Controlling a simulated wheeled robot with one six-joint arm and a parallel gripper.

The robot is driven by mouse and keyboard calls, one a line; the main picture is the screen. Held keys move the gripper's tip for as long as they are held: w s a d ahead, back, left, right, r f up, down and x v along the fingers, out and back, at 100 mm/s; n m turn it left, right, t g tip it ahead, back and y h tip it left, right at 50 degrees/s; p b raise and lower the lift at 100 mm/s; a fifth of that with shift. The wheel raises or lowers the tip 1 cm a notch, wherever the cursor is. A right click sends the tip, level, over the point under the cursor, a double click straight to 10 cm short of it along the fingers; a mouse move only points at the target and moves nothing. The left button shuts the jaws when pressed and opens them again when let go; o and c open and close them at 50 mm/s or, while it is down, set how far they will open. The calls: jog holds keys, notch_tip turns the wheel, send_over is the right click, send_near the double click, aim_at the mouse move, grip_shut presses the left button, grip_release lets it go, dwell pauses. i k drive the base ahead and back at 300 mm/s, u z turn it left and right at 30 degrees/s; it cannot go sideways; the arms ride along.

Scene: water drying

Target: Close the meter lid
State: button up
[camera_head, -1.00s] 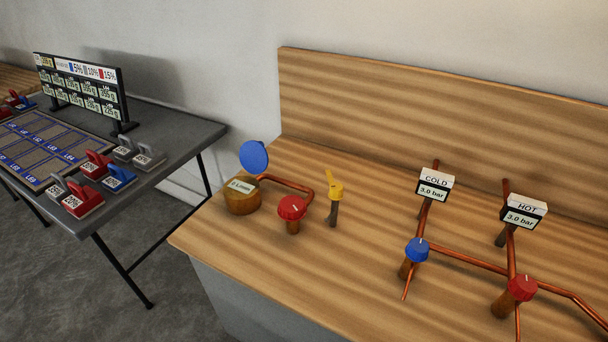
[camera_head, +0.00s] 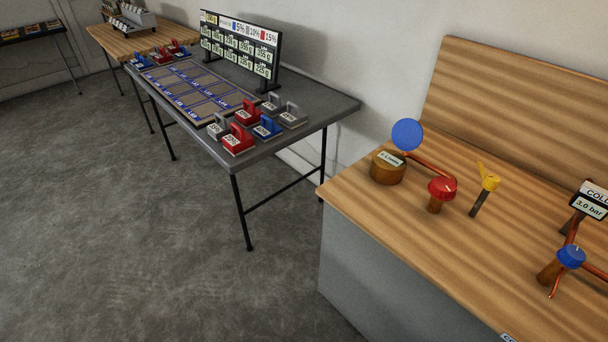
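The meter (camera_head: 388,168) is a round brown body with a pale display on top. It stands near the left end of the wooden bench. Its blue round lid (camera_head: 407,134) stands raised and open at the back of the meter. A copper pipe (camera_head: 430,167) runs from it to the right. My gripper is not in view.
Right of the meter are a red knob (camera_head: 441,188), a yellow-handled valve (camera_head: 488,177) and a blue knob (camera_head: 571,256). The wooden bench (camera_head: 400,225) has a tall backboard. A grey table (camera_head: 335,104) with red, blue and grey handled blocks stands left. The floor (camera_head: 160,240) in front is clear.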

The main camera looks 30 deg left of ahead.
aim_at(407, 134)
jog(key=u, duration=0.65)
jog(key=k, duration=1.2)
jog(key=u, duration=0.85)
jog(key=i, duration=0.7)
jog(key=u, duration=0.6)
jog(key=i, duration=0.65)
jog(key=z, duration=0.85)
jog(key=i, duration=0.75)
jog(key=z, duration=0.8)
